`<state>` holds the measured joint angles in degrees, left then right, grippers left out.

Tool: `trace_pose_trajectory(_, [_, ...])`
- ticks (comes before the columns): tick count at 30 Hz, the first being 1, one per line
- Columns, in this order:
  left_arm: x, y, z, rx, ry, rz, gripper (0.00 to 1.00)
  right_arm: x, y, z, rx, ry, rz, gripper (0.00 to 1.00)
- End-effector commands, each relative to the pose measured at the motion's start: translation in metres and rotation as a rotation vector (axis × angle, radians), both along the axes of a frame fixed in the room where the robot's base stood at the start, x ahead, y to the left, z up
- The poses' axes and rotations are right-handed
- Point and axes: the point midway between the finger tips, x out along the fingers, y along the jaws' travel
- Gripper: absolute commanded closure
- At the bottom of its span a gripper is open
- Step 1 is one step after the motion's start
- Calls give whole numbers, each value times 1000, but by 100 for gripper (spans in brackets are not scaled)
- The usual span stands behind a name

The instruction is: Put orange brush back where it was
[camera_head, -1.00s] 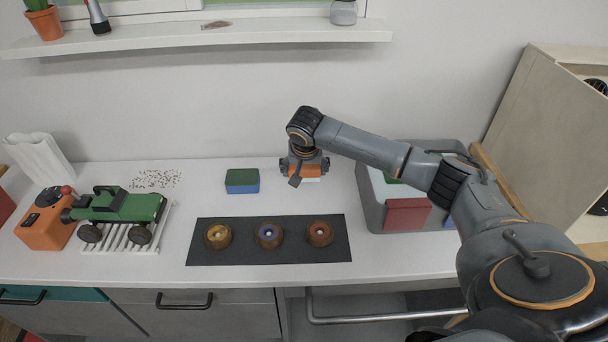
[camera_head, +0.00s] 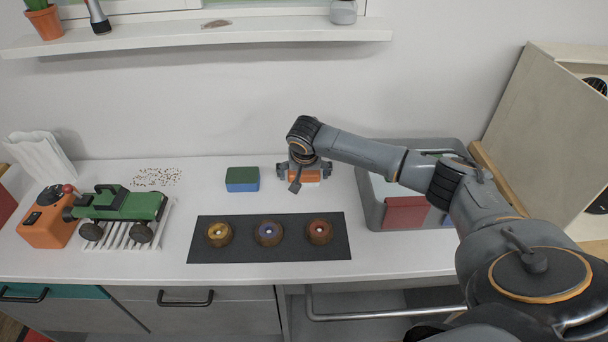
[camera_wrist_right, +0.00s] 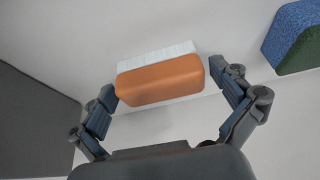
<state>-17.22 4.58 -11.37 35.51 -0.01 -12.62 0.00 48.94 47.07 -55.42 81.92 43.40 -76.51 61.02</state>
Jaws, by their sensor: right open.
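The orange brush (camera_head: 312,177), with a white bristle side, is on the white counter near the wall. It also shows in the right wrist view (camera_wrist_right: 160,82), lying between the fingers. My right gripper (camera_wrist_right: 172,84) is open, with one finger at each end of the brush. The left-hand finger in that view is very close to the brush; whether it touches is unclear. In the head view my right gripper (camera_head: 304,176) comes over the brush and partly hides it. My left gripper is not in view.
A green-and-blue sponge block (camera_head: 242,180) lies left of the brush. A dark mat (camera_head: 200,252) with three round pieces lies in front. A grey bin (camera_head: 372,212) stands to the right.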

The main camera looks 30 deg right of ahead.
Motion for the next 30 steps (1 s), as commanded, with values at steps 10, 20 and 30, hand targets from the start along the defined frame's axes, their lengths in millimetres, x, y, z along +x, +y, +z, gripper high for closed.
trace_pose_trajectory(10, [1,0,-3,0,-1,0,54,-14,10,45,1,-4,2,0])
trace_pose_trajectory(20, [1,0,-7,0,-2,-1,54,-35,22,101,1,-2,1,0])
trace_pose_trajectory(30, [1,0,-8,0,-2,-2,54,-40,25,114,0,0,-1,0])
